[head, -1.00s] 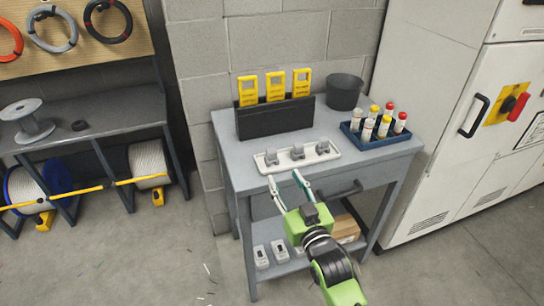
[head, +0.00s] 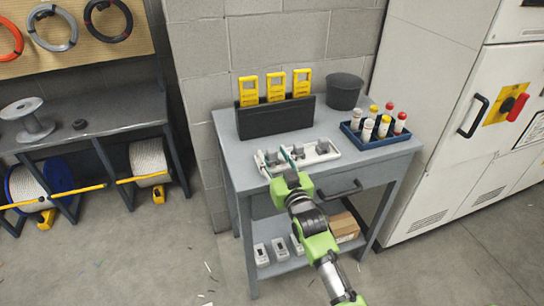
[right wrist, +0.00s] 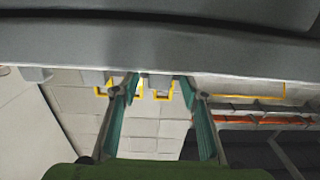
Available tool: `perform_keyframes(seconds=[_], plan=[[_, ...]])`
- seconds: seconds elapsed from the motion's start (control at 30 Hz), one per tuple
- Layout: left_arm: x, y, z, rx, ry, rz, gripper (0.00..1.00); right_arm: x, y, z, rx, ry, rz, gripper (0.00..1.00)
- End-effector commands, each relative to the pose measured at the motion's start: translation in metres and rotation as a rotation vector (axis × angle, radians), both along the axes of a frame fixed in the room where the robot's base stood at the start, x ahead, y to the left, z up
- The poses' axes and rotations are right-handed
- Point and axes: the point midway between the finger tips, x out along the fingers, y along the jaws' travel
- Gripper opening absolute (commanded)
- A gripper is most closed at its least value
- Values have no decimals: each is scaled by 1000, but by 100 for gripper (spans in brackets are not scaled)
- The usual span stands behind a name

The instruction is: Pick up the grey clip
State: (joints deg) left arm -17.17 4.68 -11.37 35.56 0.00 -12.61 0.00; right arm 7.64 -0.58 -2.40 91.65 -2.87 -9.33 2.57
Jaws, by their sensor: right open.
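Several small grey clips stand in a row on a white tray (head: 333,156) at the front of the grey table. The right-hand grey clip (head: 322,147) and the middle grey clip (head: 297,153) show clearly; the left-hand grey clip (head: 271,158) is beside my fingers. My right gripper (head: 277,161) is open at the tray's left part, its fingers partly overlapping the row. In the right wrist view, my right gripper (right wrist: 159,84) shows two teal fingers apart, with nothing clearly held between them. My left gripper is not in view.
Behind the tray are a black holder (head: 276,119) with yellow tags (head: 275,87), and a dark bucket (head: 344,91). A blue rack (head: 372,141) of capped bottles stands right. A drawer handle (head: 340,190) sticks out below the tabletop (head: 224,130).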

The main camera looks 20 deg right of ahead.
Motion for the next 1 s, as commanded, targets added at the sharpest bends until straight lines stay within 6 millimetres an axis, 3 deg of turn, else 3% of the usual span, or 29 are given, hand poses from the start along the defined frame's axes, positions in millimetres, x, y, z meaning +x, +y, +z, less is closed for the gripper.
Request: perform_keyframes(seconds=[0.17, 0.33, 0.77, 0.9, 1.0], plan=[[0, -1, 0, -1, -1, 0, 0, 0, 0, 0, 0, 0, 0, 40], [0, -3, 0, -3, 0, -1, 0, 0, 0, 0, 0, 0, 0, 1], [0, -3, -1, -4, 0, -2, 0, 0, 0, 4, 0, -2, 0, 0], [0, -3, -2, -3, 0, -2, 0, 0, 0, 16, 0, -5, 0, 0], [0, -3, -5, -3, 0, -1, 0, -1, -2, 37, -1, -8, -1, 0]])
